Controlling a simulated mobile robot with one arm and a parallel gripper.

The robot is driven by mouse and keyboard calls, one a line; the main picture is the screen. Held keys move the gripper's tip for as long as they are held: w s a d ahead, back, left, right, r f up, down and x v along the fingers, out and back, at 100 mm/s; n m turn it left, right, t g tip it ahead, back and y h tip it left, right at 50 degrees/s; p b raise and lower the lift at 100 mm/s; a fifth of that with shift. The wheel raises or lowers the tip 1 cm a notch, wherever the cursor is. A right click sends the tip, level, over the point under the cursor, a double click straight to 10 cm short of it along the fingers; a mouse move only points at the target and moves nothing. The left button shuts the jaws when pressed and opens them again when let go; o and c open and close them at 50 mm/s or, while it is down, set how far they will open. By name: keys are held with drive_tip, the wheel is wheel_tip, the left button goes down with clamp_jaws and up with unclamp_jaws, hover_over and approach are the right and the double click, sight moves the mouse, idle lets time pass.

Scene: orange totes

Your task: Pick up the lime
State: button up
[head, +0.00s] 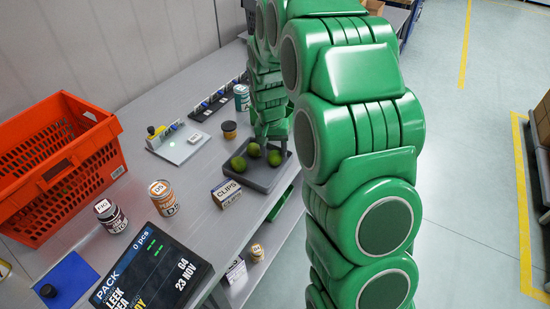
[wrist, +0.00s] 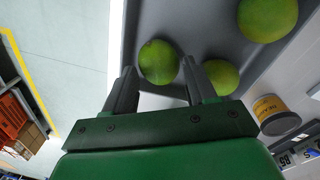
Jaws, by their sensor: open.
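Several green limes lie in a shallow grey tray (head: 262,180) on the bench. In the head view one lime (head: 238,163) is at left, one (head: 253,149) at the back and one (head: 274,158) at right. My gripper (wrist: 159,67) is open and empty above the tray. In the wrist view one lime (wrist: 158,58) shows between and just beyond its fingertips. A second lime (wrist: 222,76) is right beside the right finger, which partly covers it. A third lime (wrist: 267,18) is at upper right, apart from the fingers.
A small tin (wrist: 274,112) stands near the tray. An orange tote (head: 60,165) is at left. My arm hides the right of the bench.

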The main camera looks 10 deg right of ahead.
wheel_tip(320, 180, down, 2)
drive_tip(key=shift+s+f, duration=0.1)
drive_tip(key=shift+f, duration=0.1)
drive_tip(key=c, duration=0.7)
drive_tip(key=shift+r, duration=0.1)
drive_tip(key=shift+r, duration=0.6)
drive_tip(key=s+r, duration=1.2)
drive_tip(key=s, duration=0.2)
drive_tip(key=w+f+n, duration=0.2)
drive_tip(key=w, duration=1)
drive_tip(key=w+f+n, duration=0.2)
drive_tip(key=w, duration=1)
drive_tip(key=s+r+m, duration=0.2)
drive_tip(key=s, duration=1)
drive_tip(key=s+r+m, duration=0.1)
drive_tip(key=s+m, duration=0.1)
drive_tip(key=s, duration=1)
drive_tip(key=shift+r, duration=0.35)
